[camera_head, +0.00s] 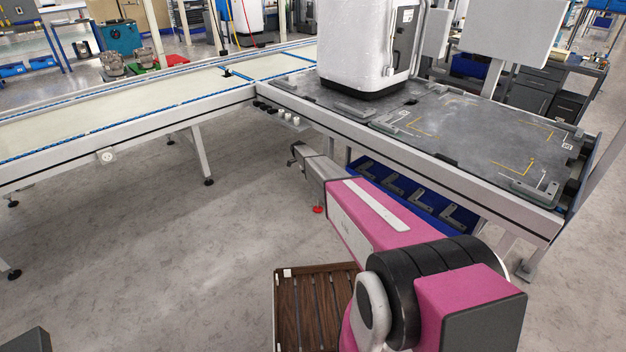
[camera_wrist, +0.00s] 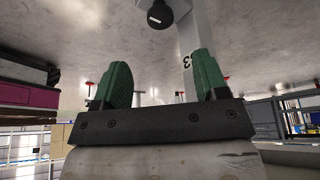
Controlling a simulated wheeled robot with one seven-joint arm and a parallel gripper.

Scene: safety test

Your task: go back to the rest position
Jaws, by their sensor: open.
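My gripper (camera_head: 297,156) is at the far end of my pink and grey arm, low beside the front edge of the grey worktable (camera_head: 470,135). In the wrist view my gripper (camera_wrist: 163,82) shows two green fingers spread wide apart. Nothing is between them, so it is open and empty. In the head view the fingers are small and partly hidden by the wrist. The arm reaches out and away from the lower right of the picture.
A blue bin (camera_head: 462,214) with several L-shaped brackets sits under the worktable, close to my arm. A white machine (camera_head: 360,40) stands on top. A conveyor (camera_head: 120,108) runs left. A brown slatted tray (camera_head: 315,318) lies beside my arm. Floor at left is clear.

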